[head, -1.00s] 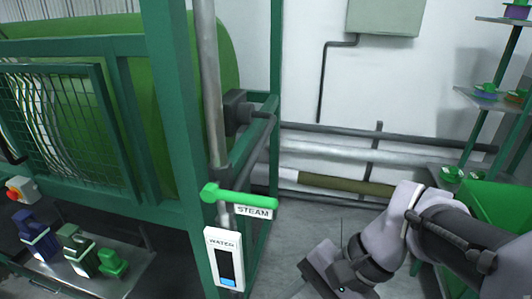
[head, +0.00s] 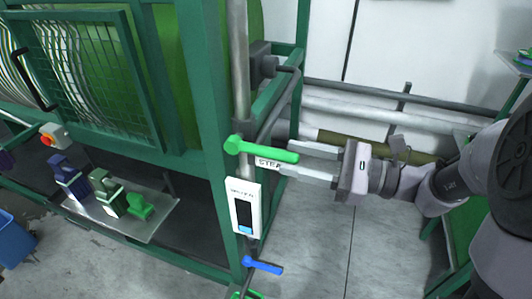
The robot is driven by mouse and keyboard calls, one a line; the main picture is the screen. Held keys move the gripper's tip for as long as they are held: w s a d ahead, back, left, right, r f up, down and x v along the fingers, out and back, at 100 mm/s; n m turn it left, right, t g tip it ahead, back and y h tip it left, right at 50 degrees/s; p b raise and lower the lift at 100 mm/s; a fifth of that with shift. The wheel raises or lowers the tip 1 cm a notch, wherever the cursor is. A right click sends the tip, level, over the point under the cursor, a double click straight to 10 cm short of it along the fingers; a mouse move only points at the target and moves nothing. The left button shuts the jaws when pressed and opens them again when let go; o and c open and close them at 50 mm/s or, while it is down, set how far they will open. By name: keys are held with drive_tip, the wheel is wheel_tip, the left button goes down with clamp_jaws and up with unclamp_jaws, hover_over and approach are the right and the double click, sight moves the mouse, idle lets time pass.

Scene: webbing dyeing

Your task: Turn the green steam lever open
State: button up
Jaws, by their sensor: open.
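The green steam lever (head: 262,149) sticks out to the right from the vertical steel pipe (head: 239,80), tilted slightly downward. A white STEAM label (head: 268,163) sits just below it, its right end covered. My gripper (head: 284,160) comes in from the right with its two long fingers apart. The upper finger reaches near the lever's free tip, and the lower finger lies below it, beside the label. I cannot tell whether either finger touches the lever.
Below the lever are a white gauge (head: 244,208) and a blue lever (head: 262,266). A green frame post (head: 205,120) stands left of the pipe. A metal tray (head: 146,221) with small valve-like parts is at lower left. Grey floor (head: 320,235) is open below my arm.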

sight(266, 157)
drive_tip(key=x, duration=0.6)
drive_tip(key=shift+a, duration=0.35)
clamp_jaws()
idle(1.0)
